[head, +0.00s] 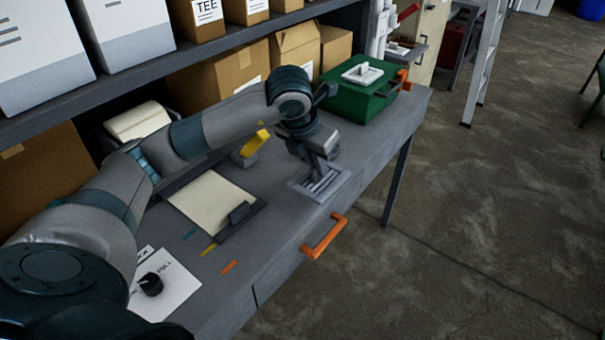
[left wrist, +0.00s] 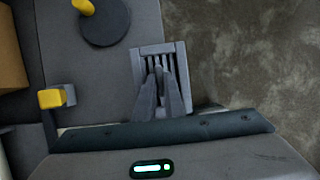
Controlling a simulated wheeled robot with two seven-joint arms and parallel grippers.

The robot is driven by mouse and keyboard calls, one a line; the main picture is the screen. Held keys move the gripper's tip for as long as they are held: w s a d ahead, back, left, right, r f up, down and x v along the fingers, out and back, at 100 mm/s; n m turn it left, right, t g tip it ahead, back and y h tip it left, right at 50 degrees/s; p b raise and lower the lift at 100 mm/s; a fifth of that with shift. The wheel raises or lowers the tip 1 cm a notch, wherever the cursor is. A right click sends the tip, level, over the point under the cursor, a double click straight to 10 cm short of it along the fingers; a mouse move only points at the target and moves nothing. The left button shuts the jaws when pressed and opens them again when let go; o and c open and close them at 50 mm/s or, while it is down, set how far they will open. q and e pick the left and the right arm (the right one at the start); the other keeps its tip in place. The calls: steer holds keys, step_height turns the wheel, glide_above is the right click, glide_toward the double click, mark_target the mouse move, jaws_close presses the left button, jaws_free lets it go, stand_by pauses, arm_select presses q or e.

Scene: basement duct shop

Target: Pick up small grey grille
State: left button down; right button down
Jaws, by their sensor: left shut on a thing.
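The small grey grille (head: 318,189), a slatted plate with a flat rim, is at the front edge of the grey workbench (head: 268,272). My left gripper (head: 324,170) comes down on it from above and is shut on it. In the left wrist view the fingers (left wrist: 160,80) meet over the slats of the grille (left wrist: 168,52), whose right side shows against the floor. I cannot tell whether the grille is clear of the bench top. My right gripper is not in view.
A green case (head: 352,100) with a pale fitting (head: 362,73) on its lid stands at the bench's far end. A clipboard (head: 212,198), a yellow-handled tool (head: 255,144) and a black knob (head: 151,284) are on the bench. An orange drawer handle (head: 325,238) sticks out in front. Boxes fill the shelf.

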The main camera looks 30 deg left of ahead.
arm_select(q)
steer(key=d+r+b, duration=0.1)
steer(key=d+r, duration=0.3)
steer(key=d, duration=0.2)
steer(key=shift+d+b, duration=0.25)
steer(key=shift+b, duration=0.1)
